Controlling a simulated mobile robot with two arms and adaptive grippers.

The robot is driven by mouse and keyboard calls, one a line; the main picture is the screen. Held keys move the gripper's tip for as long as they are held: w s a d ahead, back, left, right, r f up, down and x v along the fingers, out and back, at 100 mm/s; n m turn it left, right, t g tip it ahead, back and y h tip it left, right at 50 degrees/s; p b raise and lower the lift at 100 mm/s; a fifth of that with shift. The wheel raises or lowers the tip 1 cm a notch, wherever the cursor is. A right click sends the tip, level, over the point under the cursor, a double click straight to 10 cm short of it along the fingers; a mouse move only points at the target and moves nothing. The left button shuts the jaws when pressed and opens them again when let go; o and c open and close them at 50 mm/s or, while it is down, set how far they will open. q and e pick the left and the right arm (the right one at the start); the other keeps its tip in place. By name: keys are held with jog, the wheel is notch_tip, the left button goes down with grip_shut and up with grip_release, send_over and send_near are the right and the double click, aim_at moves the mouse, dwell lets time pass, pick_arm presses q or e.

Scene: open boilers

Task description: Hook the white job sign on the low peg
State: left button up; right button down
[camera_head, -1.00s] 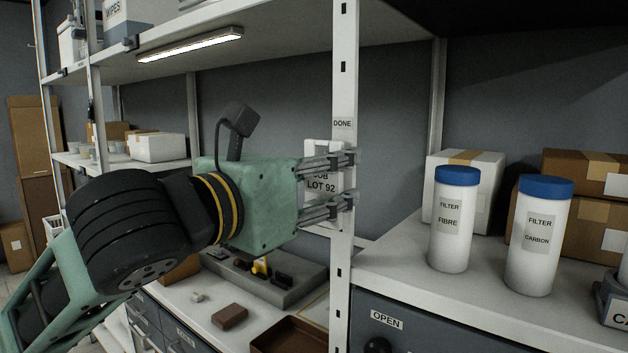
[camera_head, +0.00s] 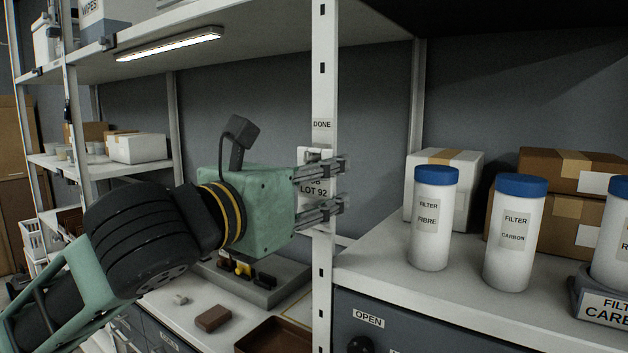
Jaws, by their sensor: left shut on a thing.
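The white job sign (camera_head: 313,190) reads "LOT 92", its upper line partly covered by a finger. My left gripper (camera_head: 335,188) is shut on it, one finger above the lettering and one below. The sign is upright and overlaps the pale shelf post (camera_head: 323,270), just under the "DONE" label (camera_head: 321,125). I cannot tell whether it touches the post. The low peg is not clearly visible; the sign and fingers cover that part of the post. My right gripper is not in view.
Right of the post, white filter bottles (camera_head: 432,222) with blue caps stand on a counter (camera_head: 390,262), with boxes behind. A shelf hangs overhead.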

pick_arm(q)
jog(key=o, duration=1.2)
jog(key=shift+o, duration=0.2)
